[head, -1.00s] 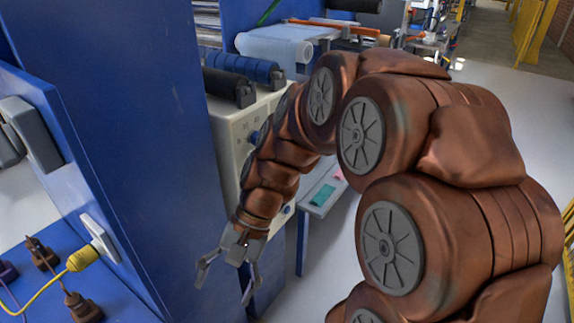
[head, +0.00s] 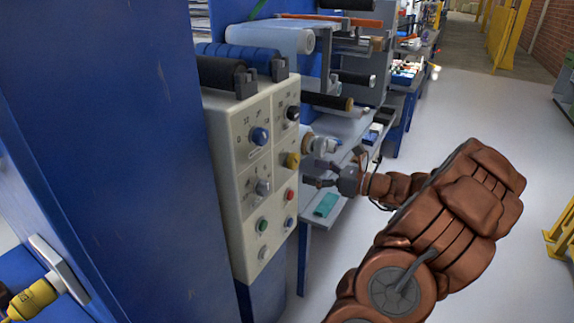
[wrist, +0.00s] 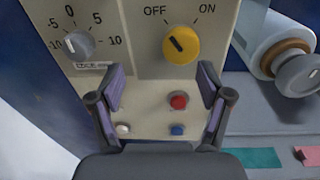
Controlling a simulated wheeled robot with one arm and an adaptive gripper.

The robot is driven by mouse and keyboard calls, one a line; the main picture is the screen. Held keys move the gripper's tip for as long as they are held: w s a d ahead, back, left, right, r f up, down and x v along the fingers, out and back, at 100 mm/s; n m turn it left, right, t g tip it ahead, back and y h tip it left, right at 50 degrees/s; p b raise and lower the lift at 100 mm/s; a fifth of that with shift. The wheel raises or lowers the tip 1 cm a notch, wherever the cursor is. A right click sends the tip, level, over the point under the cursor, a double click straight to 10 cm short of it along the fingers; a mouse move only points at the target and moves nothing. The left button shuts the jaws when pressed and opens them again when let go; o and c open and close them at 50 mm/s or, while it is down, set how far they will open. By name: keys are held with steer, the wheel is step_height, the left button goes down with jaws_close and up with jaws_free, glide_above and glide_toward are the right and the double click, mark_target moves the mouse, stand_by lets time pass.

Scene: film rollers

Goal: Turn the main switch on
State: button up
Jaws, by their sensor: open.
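The main switch is a yellow knob (head: 292,160) on the beige control panel (head: 232,190). In the wrist view the yellow knob (wrist: 181,44) sits below the marks OFF and ON, and its dark pointer line tilts up-left towards OFF. My gripper (head: 318,173) is in front of the panel's right side in the head view, close to the knob. In the wrist view my gripper (wrist: 160,85) is open and empty, with its two purple-padded fingers apart. The knob appears beyond and above the gap between the fingertips; contact is not visible.
A roller with a grey end (wrist: 298,75) is to the right. A blue cabinet wall (head: 120,150) stands left; open floor is right.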

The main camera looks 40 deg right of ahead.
mark_target(297, 163)
steer(key=shift+m+h, duration=0.4)
steer(key=shift+m, duration=0.2)
steer(key=shift+w+d+f, duration=0.1)
steer(key=shift+w+f, duration=0.05)
steer(key=shift+w, duration=1.7)
steer(key=shift+w+d+f, duration=0.1)
steer(key=shift+w+f, duration=0.05)
steer(key=shift+w, duration=1.7)
steer(key=shift+c, duration=0.3)
steer(key=shift+a, duration=0.1)
steer(key=c, duration=1.1)
